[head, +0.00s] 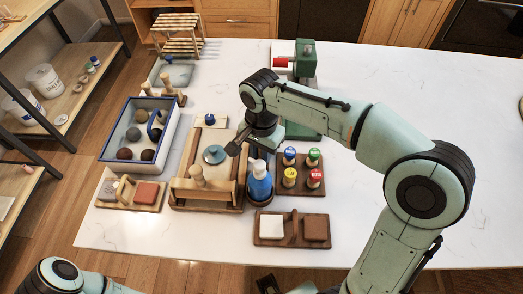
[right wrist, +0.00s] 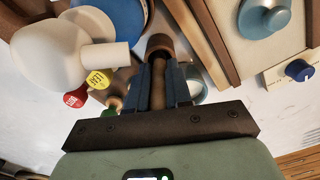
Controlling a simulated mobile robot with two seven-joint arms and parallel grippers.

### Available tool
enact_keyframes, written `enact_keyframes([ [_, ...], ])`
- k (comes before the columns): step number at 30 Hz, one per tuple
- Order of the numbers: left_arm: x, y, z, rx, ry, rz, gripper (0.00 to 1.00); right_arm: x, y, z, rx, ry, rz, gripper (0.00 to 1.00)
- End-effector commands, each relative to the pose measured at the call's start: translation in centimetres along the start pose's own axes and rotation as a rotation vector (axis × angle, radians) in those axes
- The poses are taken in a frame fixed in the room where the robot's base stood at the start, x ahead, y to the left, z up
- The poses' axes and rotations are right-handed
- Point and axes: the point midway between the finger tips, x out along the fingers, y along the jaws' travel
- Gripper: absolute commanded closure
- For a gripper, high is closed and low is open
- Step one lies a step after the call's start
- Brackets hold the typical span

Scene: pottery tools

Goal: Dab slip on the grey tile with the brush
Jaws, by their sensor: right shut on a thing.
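My right gripper (head: 242,142) is above the middle of the table, beside the blue bottle. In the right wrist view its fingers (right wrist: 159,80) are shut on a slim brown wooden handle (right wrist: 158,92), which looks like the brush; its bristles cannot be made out. A pale greyish tile (head: 107,190) lies in a wooden caddy at the left front, with a terracotta tile (head: 147,193) beside it. The right gripper is well to the right of this caddy. Which container holds the slip cannot be told. My left gripper is out of view.
A blue bottle (head: 260,184) with a white top stands near the right gripper. Several colour-lidded jars (head: 290,176) sit right of it. A wooden tray (head: 207,208) with a teal disc (head: 214,155) lies left. A blue-white box (head: 108,142) stands further left. The right table side is clear.

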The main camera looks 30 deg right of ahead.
Motion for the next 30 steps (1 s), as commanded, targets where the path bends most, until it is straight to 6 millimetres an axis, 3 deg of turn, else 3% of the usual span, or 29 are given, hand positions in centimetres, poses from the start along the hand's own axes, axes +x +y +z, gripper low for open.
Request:
enact_keyframes([
  [3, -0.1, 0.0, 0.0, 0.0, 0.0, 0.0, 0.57, -0.1, 0.0, 0.0, 0.0, 0.0, -0.001, 0.99],
  [4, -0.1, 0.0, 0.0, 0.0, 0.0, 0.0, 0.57, -0.1, 0.0, 0.0, 0.0, 0.0, -0.001, 0.74],
  [6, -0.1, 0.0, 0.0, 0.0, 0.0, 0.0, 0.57, -0.1, 0.0, 0.0, 0.0, 0.0, -0.001, 0.51],
  [15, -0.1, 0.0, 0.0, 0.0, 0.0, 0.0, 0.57, -0.1, 0.0, 0.0, 0.0, 0.0, -0.001, 0.51],
  [19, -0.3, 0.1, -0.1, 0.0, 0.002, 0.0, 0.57, -1.1, -0.1, 0.0, -0.001, 0.002, -0.003, 0.51],
  [30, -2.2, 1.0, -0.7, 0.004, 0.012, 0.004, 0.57, -9.2, -0.2, 0.0, -0.001, 0.002, -0.007, 0.51],
])
